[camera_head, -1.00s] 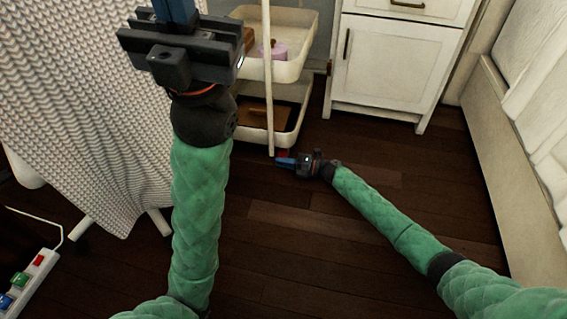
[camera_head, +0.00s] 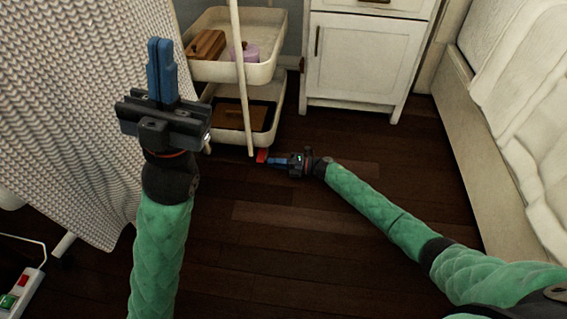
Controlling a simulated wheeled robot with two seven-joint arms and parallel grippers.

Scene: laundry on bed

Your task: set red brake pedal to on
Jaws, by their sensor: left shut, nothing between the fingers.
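The red brake pedal (camera_head: 262,156) is a small red tab low at the foot of the white tiered cart (camera_head: 262,132), near the floor. My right gripper (camera_head: 270,161) is down at floor level with its blue fingertips pointing left at the pedal. The tips look very close to it or touching; I cannot tell which. Whether its fingers are open or shut is too small to tell. My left gripper (camera_head: 160,42) is raised at the left with its blue fingers together, pointing up and empty.
The cart holds a wooden box (camera_head: 206,45) and a purple container (camera_head: 244,52) on its upper tray. A white cabinet (camera_head: 358,68) stands behind right, a bed (camera_head: 500,110) at right. A knitted cloth (camera_head: 85,110) hangs at left. Dark floor in front is clear.

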